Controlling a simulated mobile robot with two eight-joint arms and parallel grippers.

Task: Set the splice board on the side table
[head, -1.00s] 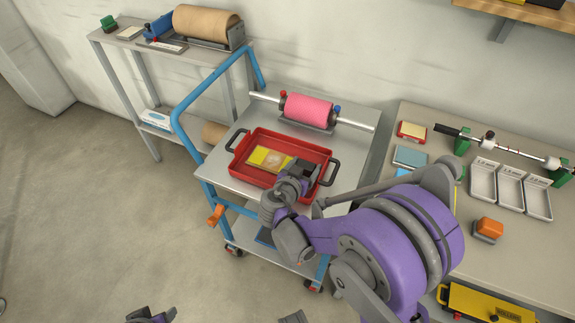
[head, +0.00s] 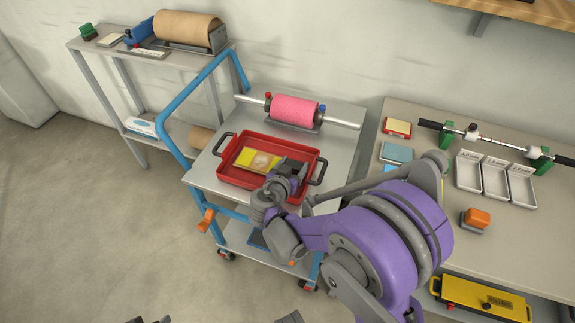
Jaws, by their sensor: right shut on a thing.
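The splice board (head: 244,156), a flat yellow plate with a beige patch, shows within the outline of the red tray (head: 222,172) on the blue-framed cart. My right gripper (head: 284,172) is at the board's right end, shut on it. The wrist hides that end, and I cannot tell whether the board touches the tray floor. A grey side table (head: 88,46) stands at the back left, against the wall. Of my left arm only small dark parts show at the bottom edge; its jaws cannot be made out.
A pink roll (head: 294,109) on a bar lies across the cart's back. A brown paper roll (head: 184,27) and a blue device occupy much of the side table. The right bench (head: 430,190) holds white trays (head: 496,178) and an orange-topped block (head: 476,219). Floor at left is clear.

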